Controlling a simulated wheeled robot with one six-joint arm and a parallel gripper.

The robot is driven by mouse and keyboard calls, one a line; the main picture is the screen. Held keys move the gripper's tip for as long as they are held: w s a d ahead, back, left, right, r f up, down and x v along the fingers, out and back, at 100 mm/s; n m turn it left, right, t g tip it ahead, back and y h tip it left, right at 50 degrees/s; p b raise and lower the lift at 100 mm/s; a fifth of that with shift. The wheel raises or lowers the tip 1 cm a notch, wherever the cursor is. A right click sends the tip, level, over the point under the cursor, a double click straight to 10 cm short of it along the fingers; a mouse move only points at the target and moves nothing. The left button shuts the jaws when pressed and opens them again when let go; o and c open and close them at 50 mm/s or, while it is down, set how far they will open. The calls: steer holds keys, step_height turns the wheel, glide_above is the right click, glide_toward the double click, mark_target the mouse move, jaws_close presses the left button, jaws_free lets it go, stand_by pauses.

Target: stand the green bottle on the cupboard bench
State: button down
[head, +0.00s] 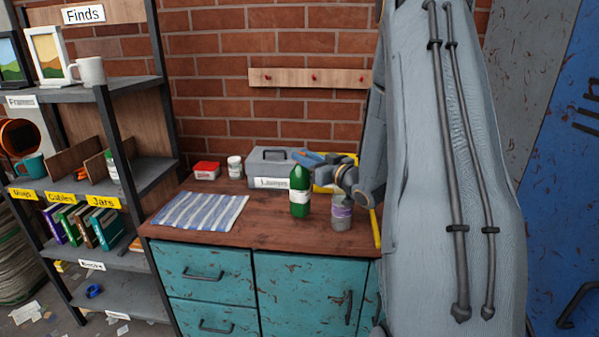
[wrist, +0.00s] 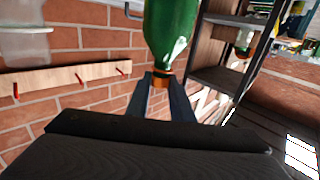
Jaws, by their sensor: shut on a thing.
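The green bottle (head: 299,181) with a white label is upright over the cupboard bench (head: 262,234). Its base looks at or just above the wooden top; I cannot tell whether it touches. My gripper (head: 302,168) reaches in from the right and is shut on the bottle's neck. In the wrist view my gripper (wrist: 161,82) has its two fingers around the orange neck of the bottle (wrist: 170,32). The bottle's far end is cut off there.
A purple-labelled can (head: 341,212) stands just right of the bottle. A grey toolbox (head: 268,166) is behind it. A striped cloth (head: 200,211) lies left; a red box (head: 207,170) and white jar (head: 235,167) stand behind. A shelf unit (head: 138,87) is further left.

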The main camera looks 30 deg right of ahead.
mark_target(304, 170)
steer(key=shift+a+f+p, duration=0.1)
steer(key=shift+f+p, duration=0.25)
steer(key=shift+f, duration=1.75)
steer(key=c, duration=1.6)
jaws_free()
steer(key=shift+f, duration=0.15)
steer(key=shift+o, duration=0.2)
